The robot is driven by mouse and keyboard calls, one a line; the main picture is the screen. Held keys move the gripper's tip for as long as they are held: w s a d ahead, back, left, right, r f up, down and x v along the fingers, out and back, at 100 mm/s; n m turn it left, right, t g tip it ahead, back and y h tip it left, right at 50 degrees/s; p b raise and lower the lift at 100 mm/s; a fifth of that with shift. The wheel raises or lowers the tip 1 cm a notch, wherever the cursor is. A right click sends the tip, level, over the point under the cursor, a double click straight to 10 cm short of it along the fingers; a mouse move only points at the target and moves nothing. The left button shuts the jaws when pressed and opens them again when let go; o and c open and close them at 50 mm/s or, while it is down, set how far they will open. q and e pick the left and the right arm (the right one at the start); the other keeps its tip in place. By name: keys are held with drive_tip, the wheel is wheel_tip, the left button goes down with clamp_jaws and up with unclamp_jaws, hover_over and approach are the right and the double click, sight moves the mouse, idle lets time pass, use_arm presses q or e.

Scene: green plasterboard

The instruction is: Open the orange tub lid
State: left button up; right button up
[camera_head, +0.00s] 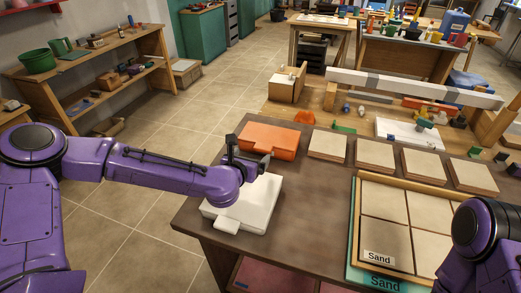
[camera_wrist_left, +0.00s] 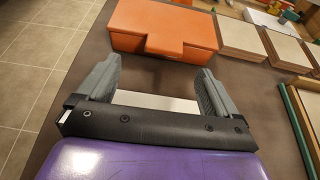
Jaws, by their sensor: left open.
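The orange tub (camera_head: 270,141) stands on the dark brown table near its far left corner, and its lid looks shut. In the left wrist view the tub (camera_wrist_left: 165,28) is at the top, with a front tab facing my gripper. My left gripper (camera_head: 248,155) is open and empty, above the white tub and just short of the orange tub's front. In the left wrist view its two grey fingers (camera_wrist_left: 158,76) are spread, pointing toward the orange tub without visibly touching it. My right arm shows at the lower right; its gripper is out of frame.
A white tub (camera_head: 258,211) sits directly under my left wrist, partly hidden. Several square tiles (camera_head: 328,145) lie right of the orange tub. A tray labelled Sand (camera_head: 352,215) fills the table's right. A cluttered workbench (camera_head: 310,98) stands behind. Bare table lies between white tub and tray.

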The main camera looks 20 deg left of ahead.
sight(263, 147)
use_arm(q)
drive_tip(key=x, duration=0.2)
drive_tip(key=p+x, duration=0.1)
drive_tip(key=x, duration=0.2)
drive_tip(key=d+p+x, duration=0.1)
drive_tip(key=x, duration=0.2)
drive_tip(key=shift+w+r, duration=0.1)
drive_tip(key=shift+w, duration=0.3)
drive_tip(key=shift+a, duration=0.1)
drive_tip(key=c, duration=1.5)
